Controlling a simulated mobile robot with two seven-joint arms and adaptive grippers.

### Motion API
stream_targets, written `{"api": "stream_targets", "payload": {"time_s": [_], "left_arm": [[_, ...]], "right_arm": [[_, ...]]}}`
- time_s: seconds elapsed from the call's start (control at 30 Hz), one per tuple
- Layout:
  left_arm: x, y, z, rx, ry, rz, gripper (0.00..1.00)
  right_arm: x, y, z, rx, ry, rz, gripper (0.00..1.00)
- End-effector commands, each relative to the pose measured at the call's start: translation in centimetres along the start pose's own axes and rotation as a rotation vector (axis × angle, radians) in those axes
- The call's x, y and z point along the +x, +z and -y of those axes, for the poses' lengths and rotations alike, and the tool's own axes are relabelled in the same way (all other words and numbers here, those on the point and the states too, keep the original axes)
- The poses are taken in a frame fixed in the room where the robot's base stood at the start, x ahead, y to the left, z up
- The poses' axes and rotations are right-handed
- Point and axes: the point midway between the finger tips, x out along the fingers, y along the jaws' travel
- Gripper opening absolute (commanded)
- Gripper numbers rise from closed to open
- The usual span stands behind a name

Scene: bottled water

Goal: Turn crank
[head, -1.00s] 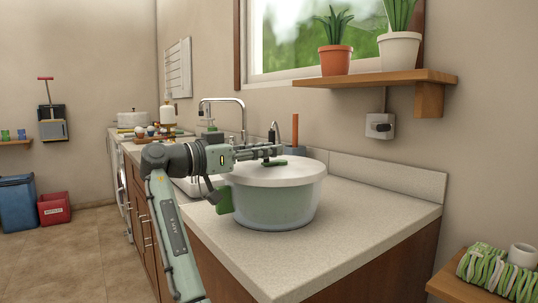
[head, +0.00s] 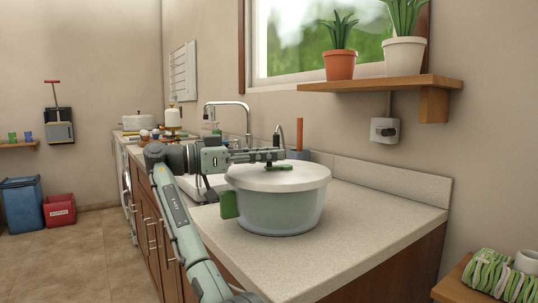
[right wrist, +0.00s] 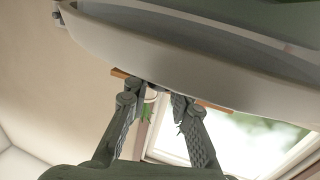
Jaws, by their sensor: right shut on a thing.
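A round tub (head: 290,213) with a white lid (head: 308,180) stands on the countertop. A dark green crank (head: 291,167) lies across the top of the lid. My right gripper (head: 278,153) reaches in from the left over the lid and is shut on the crank's end; the grip itself is partly hidden. In the right wrist view, my fingers (right wrist: 158,91) point up beneath the pale curved lid rim (right wrist: 190,60), and the crank is not clearly seen. A green side handle (head: 229,204) sits on the tub's left. My left gripper is not in view.
A sink with a tall chrome faucet (head: 247,118) lies behind my right arm. A wooden shelf (head: 400,84) with two potted plants hangs above the counter. The counter (head: 390,210) is clear right of the tub.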

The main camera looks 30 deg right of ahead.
Motion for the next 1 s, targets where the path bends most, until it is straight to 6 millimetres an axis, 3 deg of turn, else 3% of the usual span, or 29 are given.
{"api": "stream_targets", "payload": {"time_s": [0.03, 0.2, 0.57, 0.73, 1.0], "left_arm": [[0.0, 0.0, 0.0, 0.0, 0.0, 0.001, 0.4], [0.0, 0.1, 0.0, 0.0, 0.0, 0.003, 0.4], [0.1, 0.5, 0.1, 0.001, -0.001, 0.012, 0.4], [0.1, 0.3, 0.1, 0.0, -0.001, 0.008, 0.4], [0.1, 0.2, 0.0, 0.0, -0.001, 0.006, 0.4]], "right_arm": [[0.0, 0.2, 0.0, -0.003, 0.0, 0.003, 0.22], [0.0, 0.2, 0.0, -0.003, 0.0, 0.002, 0.43], [-0.5, 0.1, 0.0, -0.002, -0.002, 0.001, 0.44], [-2.9, 0.0, 0.1, -0.002, -0.004, 0.0, 0.44], [-8.9, 0.0, 0.0, -0.004, -0.004, 0.0, 0.44]]}}
